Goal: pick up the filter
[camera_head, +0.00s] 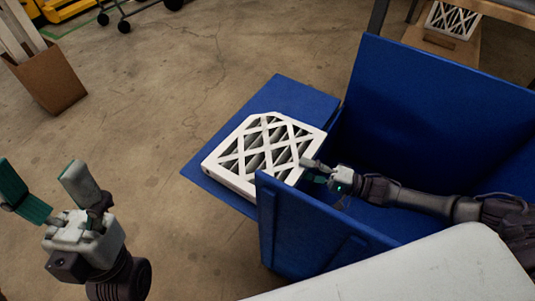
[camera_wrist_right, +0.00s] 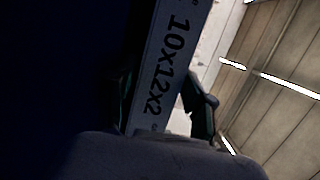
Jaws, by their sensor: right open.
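The filter (camera_head: 262,150) is a flat panel with a white frame and white crossing strips over dark pleats. It lies on the blue box's outer flap (camera_head: 292,93). My right gripper (camera_head: 312,170) is at the filter's right edge, its fingers open. In the right wrist view, the filter's white edge (camera_wrist_right: 165,65), printed "10x12x2", runs between my right gripper's fingers (camera_wrist_right: 162,108). I cannot tell whether the fingers touch it. My left gripper (camera_head: 52,190) is open and empty at the lower left, well away from the filter.
The blue box (camera_head: 440,95) stands open, and my right arm reaches across it. Its near wall (camera_head: 305,225) rises below the filter. A pale surface (camera_head: 420,270) is at the front right. A brown carton (camera_head: 48,80) stands at the upper left. Floor between is clear.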

